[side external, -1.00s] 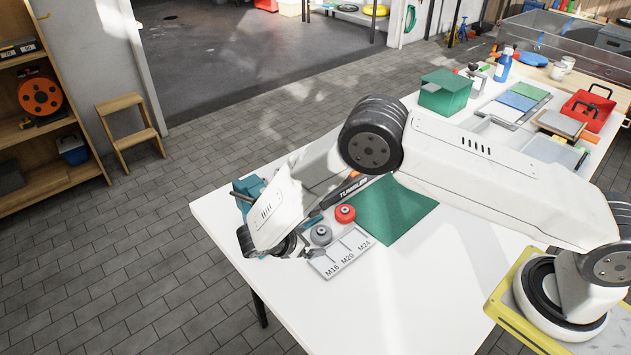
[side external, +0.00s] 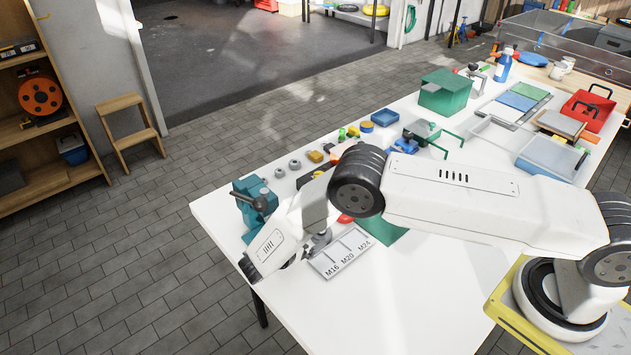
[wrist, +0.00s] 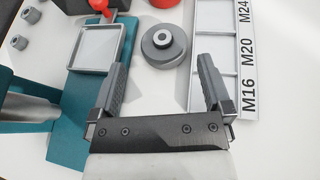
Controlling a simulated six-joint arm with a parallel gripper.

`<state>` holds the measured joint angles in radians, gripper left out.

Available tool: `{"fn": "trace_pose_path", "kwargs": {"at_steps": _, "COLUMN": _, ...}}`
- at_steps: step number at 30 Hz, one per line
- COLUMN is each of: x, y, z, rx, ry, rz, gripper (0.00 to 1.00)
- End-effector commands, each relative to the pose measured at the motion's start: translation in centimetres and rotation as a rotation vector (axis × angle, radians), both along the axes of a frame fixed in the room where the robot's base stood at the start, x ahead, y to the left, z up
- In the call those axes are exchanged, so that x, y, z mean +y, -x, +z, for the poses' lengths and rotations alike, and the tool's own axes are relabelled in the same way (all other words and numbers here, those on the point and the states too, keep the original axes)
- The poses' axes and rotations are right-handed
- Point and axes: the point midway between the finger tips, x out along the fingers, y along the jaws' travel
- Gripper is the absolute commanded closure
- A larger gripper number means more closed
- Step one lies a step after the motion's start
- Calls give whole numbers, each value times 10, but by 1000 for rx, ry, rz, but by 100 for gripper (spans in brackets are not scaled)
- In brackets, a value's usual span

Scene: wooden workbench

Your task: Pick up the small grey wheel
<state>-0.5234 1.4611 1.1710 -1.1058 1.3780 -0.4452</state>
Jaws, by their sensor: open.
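The small grey wheel (wrist: 164,45), a stepped round piece with a raised hub, lies on the white bench just beyond my fingertips in the wrist view. My gripper (wrist: 156,72) is open and empty, one finger to each side of the space in front of the wheel. The wheel sits slightly right of the middle between the fingers. In the side view my gripper (side external: 318,244) is low over the bench beside the labelled tray, and the wheel is hard to make out there.
The M16/M20/M24 tray (wrist: 226,70) lies close right of the wheel. A teal vise (side external: 256,202) stands left of it. A red wheel (side external: 345,218) lies just beyond, partly hidden by my arm. The bench front (side external: 330,310) is clear.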

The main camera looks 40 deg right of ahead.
Motion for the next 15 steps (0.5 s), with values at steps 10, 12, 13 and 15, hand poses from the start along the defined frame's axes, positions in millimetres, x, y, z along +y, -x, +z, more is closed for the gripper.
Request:
{"fn": "trace_pose_path", "kwargs": {"at_steps": 10, "x": -9, "y": 0, "z": -4, "rx": 1, "ry": 0, "rz": -2, "gripper": 0}}
{"fn": "trace_pose_path", "kwargs": {"at_steps": 12, "x": -15, "y": -1, "z": -6, "rx": 2, "ry": 1, "rz": -2, "gripper": 0}}
{"fn": "trace_pose_path", "kwargs": {"at_steps": 13, "x": -18, "y": -1, "z": -7, "rx": 2, "ry": 1, "rz": -2, "gripper": 0}}
{"fn": "trace_pose_path", "kwargs": {"at_steps": 15, "x": -25, "y": -2, "z": -11, "rx": 2, "ry": 0, "rz": -2, "gripper": 0}}
